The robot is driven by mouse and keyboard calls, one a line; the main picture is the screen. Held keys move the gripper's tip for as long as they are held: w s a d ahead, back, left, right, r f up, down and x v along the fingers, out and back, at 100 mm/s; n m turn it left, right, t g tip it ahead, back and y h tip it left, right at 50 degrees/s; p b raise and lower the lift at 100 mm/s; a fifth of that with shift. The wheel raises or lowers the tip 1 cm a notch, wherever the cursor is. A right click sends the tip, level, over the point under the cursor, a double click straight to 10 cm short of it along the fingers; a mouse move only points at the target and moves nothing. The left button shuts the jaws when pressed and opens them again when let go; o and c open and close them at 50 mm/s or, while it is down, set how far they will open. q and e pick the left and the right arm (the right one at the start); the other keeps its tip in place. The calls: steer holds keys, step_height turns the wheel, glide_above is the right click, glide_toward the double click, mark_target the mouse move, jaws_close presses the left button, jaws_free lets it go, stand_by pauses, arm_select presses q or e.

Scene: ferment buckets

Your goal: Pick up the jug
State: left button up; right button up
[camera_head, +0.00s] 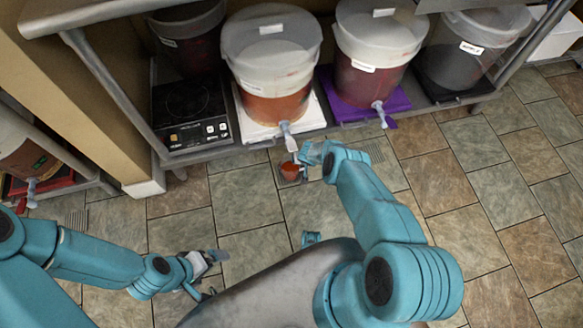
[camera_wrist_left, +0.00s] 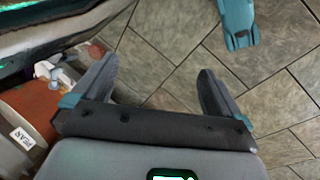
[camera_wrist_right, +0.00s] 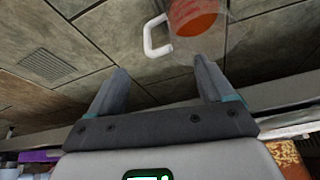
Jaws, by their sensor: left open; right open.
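The jug (camera_head: 291,171) is small and clear, with red-orange liquid in it. It is at the floor just in front of the rack, below the spigot of a bucket. In the right wrist view the jug (camera_wrist_right: 198,17) is cut off by the top edge, and its white handle (camera_wrist_right: 154,37) faces the jaws. My right gripper (camera_head: 306,158) is beside the jug; its open fingers (camera_wrist_right: 162,68) are short of the handle with nothing between them. My left gripper (camera_head: 207,274) is open and empty over the tiles, well away from the jug; its fingers also show in the left wrist view (camera_wrist_left: 157,68).
A low rack carries several lidded buckets, including one on a white mat (camera_head: 310,116) and one on a purple mat (camera_head: 345,112). Their spigots (camera_head: 287,135) stick out forward. A black hot plate (camera_head: 180,112) is at left. Floor tiles (camera_head: 500,200) at right are clear.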

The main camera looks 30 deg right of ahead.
steer(key=b+x, duration=0.7)
steer(key=b, duration=0.3)
steer(key=shift+f+b, duration=0.15)
steer(key=shift+b, duration=0.2)
